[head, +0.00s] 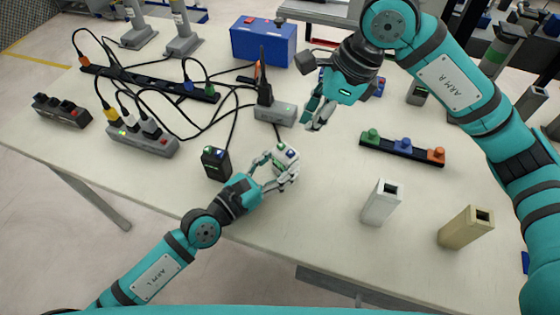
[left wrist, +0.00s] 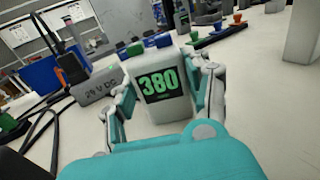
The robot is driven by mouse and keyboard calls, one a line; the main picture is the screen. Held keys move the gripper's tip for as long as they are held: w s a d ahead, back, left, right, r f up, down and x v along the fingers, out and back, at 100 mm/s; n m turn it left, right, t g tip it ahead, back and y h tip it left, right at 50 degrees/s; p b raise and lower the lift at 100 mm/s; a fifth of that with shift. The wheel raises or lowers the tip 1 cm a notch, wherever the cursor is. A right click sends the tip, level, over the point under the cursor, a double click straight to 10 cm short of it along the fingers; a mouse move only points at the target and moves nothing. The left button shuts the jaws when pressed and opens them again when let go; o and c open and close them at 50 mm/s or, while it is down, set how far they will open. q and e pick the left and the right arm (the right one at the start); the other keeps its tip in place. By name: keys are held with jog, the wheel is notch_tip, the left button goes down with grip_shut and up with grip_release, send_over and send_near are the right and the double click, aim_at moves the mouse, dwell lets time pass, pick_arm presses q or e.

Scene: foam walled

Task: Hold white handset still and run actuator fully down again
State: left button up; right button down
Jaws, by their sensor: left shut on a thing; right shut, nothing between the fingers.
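I cannot tell which thing is the actuator.
A grey 24 V DC box (head: 276,114) with a black upright plug stands behind the handset. A black box with buttons (head: 216,162) lies left of my left gripper. Cables and power strips (head: 143,141) fill the left. A button bar (head: 402,149) and two hollow posts (head: 381,203) stand right.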

jog(key=a+m+t+y, duration=0.1)
jog(key=m+t, duration=0.1)
jog(key=m, duration=0.3)
jog(key=a+r+m+t+y, duration=0.1)
jog(key=m, duration=0.4)
jog(key=w+a+r+m+t, duration=0.1)
jog(key=m+t, duration=0.1)
jog(key=m, duration=0.4)
jog(key=shift+w+a+r+t+y, duration=0.1)
jog(key=shift+a+r+t+y, duration=0.05)
jog(key=shift+r+t+y, duration=0.2)
jog(key=shift+f, duration=0.25)
send_near(284, 143)
jog(key=shift+w+a+f, duration=0.6)
jog(key=shift+w+a, duration=0.2)
jog(key=shift+w+a+f, duration=0.6)
jog(key=shift+w+a, duration=0.15)
jog(key=shift+a, duration=0.05)
jog(key=shift+f, duration=0.15)
jog(key=shift+f, duration=0.3)
jog(key=shift+f, duration=0.5)
dwell(2.9)
